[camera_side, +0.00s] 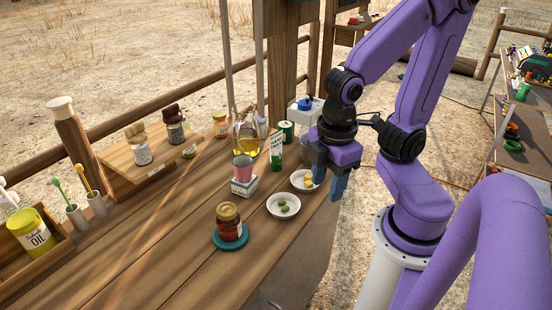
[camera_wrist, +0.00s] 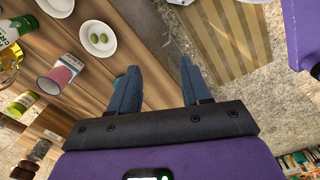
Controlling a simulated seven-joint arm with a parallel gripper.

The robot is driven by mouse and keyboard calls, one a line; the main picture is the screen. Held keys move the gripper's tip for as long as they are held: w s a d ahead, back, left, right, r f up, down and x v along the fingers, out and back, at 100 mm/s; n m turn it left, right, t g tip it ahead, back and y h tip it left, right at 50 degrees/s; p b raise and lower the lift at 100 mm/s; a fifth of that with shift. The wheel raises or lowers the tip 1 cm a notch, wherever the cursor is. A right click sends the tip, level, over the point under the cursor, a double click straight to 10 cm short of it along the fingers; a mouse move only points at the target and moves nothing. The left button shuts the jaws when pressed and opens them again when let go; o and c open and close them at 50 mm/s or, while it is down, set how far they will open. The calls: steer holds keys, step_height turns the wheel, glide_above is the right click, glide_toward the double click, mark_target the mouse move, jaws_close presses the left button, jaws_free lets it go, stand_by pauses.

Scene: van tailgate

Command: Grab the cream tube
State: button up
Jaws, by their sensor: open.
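The cream tube (camera_side: 277,151) is white with a green lower end and lettering. It stands upright on the wooden tailgate table, left of my gripper and beside the oil bottle (camera_side: 246,135). In the wrist view, the cream tube (camera_wrist: 8,32) is at the upper left edge and partly cut off. My gripper (camera_side: 328,187) points down with its blue fingers apart, near the table's right edge and to the right of the small plates. In the wrist view, the space between the fingers of my gripper (camera_wrist: 158,70) is empty.
Plates with green pieces (camera_side: 284,205) and yellow pieces (camera_side: 305,181) lie between my gripper and the left side. A pink cup (camera_side: 243,168) on a small box, a brown jar (camera_side: 229,222) on a teal coaster and a green can (camera_side: 286,132) stand nearby. The front tabletop is mostly clear.

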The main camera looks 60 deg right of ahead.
steer(key=w+d+n+h, duration=0.2)
steer(key=w+d+h, duration=0.35)
steer(key=w, duration=0.85)
steer(key=n+h, duration=0.3)
steer(key=h, duration=0.4)
glide_above(276, 134)
steer(key=a, duration=0.2)
steer(key=shift+a+f+y, duration=0.15)
steer(key=shift+f+y, duration=0.1)
steer(key=shift+f, duration=2.35)
steer(key=f, duration=0.1)
steer(key=d+f, duration=0.1)
steer(key=f, duration=0.1)
steer(key=shift+d+f, duration=0.25)
steer(key=shift+f, duration=0.1)
steer(key=shift+d+f, duration=0.35)
steer(key=shift+d, duration=0.2)
jaws_close()
